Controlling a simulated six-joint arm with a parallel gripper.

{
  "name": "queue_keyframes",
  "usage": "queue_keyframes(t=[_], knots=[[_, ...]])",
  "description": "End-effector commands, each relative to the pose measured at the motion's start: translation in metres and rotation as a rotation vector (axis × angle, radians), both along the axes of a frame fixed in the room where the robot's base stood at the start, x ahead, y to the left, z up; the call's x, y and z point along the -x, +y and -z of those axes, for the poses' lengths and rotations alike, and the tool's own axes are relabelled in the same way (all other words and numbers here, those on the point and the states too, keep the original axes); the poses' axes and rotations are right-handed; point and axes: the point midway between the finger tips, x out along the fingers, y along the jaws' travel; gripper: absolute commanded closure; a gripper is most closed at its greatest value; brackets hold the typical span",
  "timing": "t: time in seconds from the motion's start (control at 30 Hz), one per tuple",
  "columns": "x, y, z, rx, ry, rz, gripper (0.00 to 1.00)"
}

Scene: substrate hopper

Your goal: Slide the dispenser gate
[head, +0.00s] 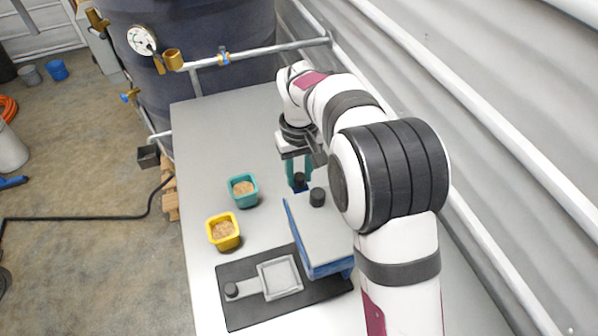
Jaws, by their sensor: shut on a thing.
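A blue hopper (327,268) with a flat grey top (325,232) stands at the front right of the table, partly hidden by my arm. A black knob (317,197) sits at the far end of this top. My gripper (299,182) points down at the hopper's far side. Its teal fingers are shut on a second dark knob (299,179) with a bit of blue beneath it. I cannot tell for sure which of these parts is the dispenser gate. A grey square frame (280,277) with a black-knobbed handle (232,290) lies on a dark plate (240,317) in front.
A teal cup (243,190) and a yellow cup (223,231), both with tan contents, stand left of the hopper. The grey table (215,135) is clear at the back left. A large dark tank with pipes stands behind; a corrugated wall runs along the right.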

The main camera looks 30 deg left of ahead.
Motion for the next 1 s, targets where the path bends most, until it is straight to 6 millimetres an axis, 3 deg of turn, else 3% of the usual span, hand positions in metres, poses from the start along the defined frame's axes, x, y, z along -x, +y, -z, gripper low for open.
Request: queue_keyframes(t=[0.7, 0.73, 0.8, 0.87, 1.0], knots=[[0.024, -0.023, 0.000, 0.001, 0.002, 0.001, 0.97], [0.024, -0.023, 0.000, 0.001, 0.002, 0.001, 0.64], [0.024, -0.023, 0.000, 0.001, 0.002, 0.001, 0.52], [0.023, -0.023, 0.000, 0.001, 0.002, 0.001, 0.43], [0.023, -0.023, 0.000, 0.000, 0.001, 0.001, 0.43]])
